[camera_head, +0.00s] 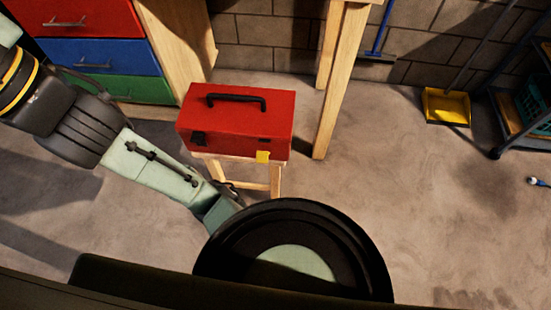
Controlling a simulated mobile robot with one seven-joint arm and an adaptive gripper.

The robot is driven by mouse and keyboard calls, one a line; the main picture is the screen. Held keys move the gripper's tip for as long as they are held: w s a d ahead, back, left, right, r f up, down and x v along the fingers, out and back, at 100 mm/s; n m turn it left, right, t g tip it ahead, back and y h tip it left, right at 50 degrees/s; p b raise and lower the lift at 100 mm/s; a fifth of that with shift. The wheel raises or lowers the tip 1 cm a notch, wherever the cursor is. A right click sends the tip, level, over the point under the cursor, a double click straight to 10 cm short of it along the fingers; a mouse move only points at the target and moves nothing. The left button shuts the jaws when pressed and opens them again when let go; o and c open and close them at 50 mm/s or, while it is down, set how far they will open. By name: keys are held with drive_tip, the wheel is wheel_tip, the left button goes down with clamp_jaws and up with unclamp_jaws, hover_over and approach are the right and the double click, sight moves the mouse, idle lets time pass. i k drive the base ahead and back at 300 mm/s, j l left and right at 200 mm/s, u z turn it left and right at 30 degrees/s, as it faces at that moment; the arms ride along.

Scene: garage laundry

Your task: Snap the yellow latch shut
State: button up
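The red toolbox (232,122) stands upright on a small wooden stool (275,182), with its lid down and a black handle (235,99) on top. The yellow latch (263,157) is at the right of its front face, near the bottom edge. It sits lower than the black latch (199,138) at the left and looks swung down, though it is small here. My arm's pale green link crosses in front of the stool's left side. My gripper cannot be made out in this view.
A workbench with red (80,20), blue (95,56) and green (130,90) drawers is behind left. A wooden table leg (335,90) rises just right of the toolbox. A yellow dustpan (446,106) and shelf cart (520,120) are farther right. Floor right of the stool is clear.

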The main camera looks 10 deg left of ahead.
sight(262, 157)
drive_tip(key=l+u, duration=0.2)
drive_tip(key=l, duration=0.4)
drive_tip(key=l+u, duration=0.25)
drive_tip(key=l, duration=0.35)
drive_tip(key=k+l+u, duration=0.15)
drive_tip(key=l, duration=0.2)
drive_tip(key=k+l+u, duration=0.1)
drive_tip(key=k, duration=0.1)
